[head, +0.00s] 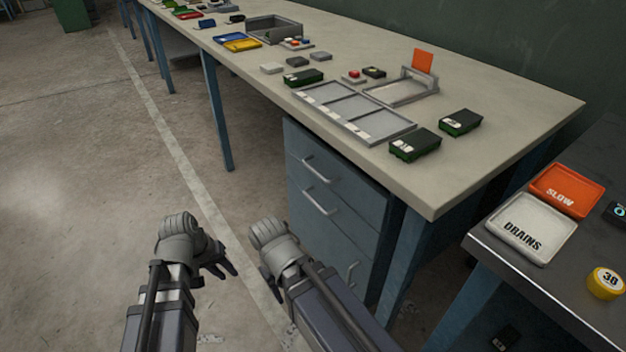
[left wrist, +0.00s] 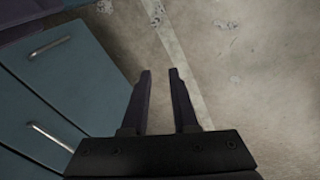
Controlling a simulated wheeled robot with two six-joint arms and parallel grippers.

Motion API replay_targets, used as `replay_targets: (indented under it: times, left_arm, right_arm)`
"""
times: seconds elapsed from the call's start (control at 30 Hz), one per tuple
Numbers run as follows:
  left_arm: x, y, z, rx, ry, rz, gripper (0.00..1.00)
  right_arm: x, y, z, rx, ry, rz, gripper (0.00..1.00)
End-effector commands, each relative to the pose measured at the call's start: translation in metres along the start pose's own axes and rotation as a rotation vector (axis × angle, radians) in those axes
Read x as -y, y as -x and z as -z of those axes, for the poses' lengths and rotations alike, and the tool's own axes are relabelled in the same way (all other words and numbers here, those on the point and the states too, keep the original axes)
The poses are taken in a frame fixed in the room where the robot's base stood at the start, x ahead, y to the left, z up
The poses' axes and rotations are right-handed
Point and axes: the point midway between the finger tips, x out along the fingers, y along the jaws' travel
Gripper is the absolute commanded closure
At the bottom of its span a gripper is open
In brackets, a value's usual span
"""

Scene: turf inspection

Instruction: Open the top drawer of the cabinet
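The blue-grey cabinet (head: 300,228) stands under the near end of the workbench. Its top drawer (head: 345,180) looks shut, and a pale bar handle (head: 318,168) crosses its front. Other drawers with similar handles sit below. My left gripper (head: 227,271) is left of the cabinet, apart from it, pointing down. In the left wrist view its two fingers (left wrist: 161,75) are spread with only floor between them; the cabinet front (left wrist: 85,80) with two handles shows at the left. My right gripper (head: 270,284) is in front of the cabinet's lower left side, partly hidden by its own arm.
The workbench top (head: 480,75) holds a divided grey tray (head: 355,112), dark green boxes and other small items. A dark side table (head: 585,270) with a white DRAINS tray (head: 532,227) and an orange SLOW tray (head: 567,190) stands at right. The floor left is clear.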

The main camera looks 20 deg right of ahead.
Motion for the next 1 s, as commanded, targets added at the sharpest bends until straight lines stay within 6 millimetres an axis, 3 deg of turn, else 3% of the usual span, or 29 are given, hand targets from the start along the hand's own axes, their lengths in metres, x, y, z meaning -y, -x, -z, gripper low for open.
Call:
replay_targets:
  times: [0.03, 0.27, 0.4, 0.5, 0.7, 1.0]
  left_arm:
    - [-0.012, 0.001, 0.015, -0.026, 0.022, -0.065, 0.73]
    - [-0.094, 0.016, 0.072, -0.127, 0.117, -0.423, 0.73]
    - [-0.156, 0.041, 0.108, -0.169, 0.197, -0.686, 0.73]
    - [-0.19, 0.062, 0.129, -0.183, 0.26, -0.851, 0.73]
    - [-0.224, 0.09, 0.152, -0.189, 0.347, -1.041, 0.73]
    - [-0.234, 0.094, 0.158, -0.187, 0.367, -1.083, 0.73]
  right_arm:
    - [0.0, 0.001, 0.0, 0.0, 0.0, 0.0, 0.5]
    - [0.0, 0.002, 0.0, 0.0, 0.0, 0.0, 0.5]
    - [0.0, 0.001, 0.0, 0.0, 0.0, 0.0, 0.5]
    - [0.0, 0.001, 0.0, 0.0, 0.0, 0.0, 0.5]
    - [0.0, 0.001, 0.0, 0.0, 0.0, 0.0, 0.5]
    - [0.0, 0.0, 0.0, 0.0, 0.0, 0.0, 0.5]
